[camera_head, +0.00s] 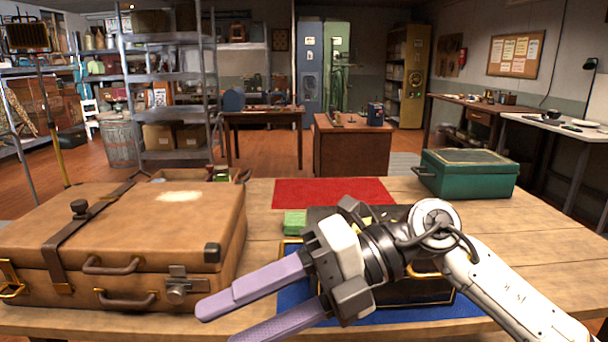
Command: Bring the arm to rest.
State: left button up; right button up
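My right arm comes in from the lower right over the wooden table (550,232). Its gripper (215,325) points left, with two purple fingers spread apart and nothing between them. The fingers are in front of the right end of a brown leather suitcase (150,235); I cannot tell whether they touch it. The suitcase is shut and lies at the left of the table. The arm partly hides a dark case (420,292) with gold trim on a blue mat (470,306). My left gripper is not in view.
A green box (468,178) stands at the back right of the table. A red mat (300,191) lies at the back middle, with a small green block (295,222) in front of it. The table's right side is clear. Shelves and desks stand beyond.

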jog(key=w+d+r+m+t+y+p, duration=0.25)
jog(key=w+m+t+y, duration=0.25)
jog(key=m+t+y, duration=0.6)
jog(key=w+d+f+m+t+h, duration=0.2)
jog(key=d+f+m+t+h, duration=0.35)
jog(key=f+m+h, duration=0.45)
jog(key=w+d+f+m+t+h, duration=0.3)
jog(key=d+f+m+t+h, duration=0.25)
jog(key=f+m, duration=0.4)
jog(key=s+d+f+m+g+h, duration=0.3)
jog(key=s+d+f+m+g, duration=0.1)
jog(key=s+f, duration=0.6)
jog(key=s+d+f+m+g+h+p, duration=0.1)
jog(key=s+d+f+m+g+h, duration=0.2)
jog(key=s+f, duration=0.7)
notch_tip(320, 180, down, 4)
jog(key=shift+d+r+m+g+p, duration=0.3)
jog(key=shift+d+m+g, duration=0.15)
jog(key=shift+d+g, duration=0.65)
jog(key=shift+s+a+h, duration=0.1)
jog(key=shift+h, duration=0.15)
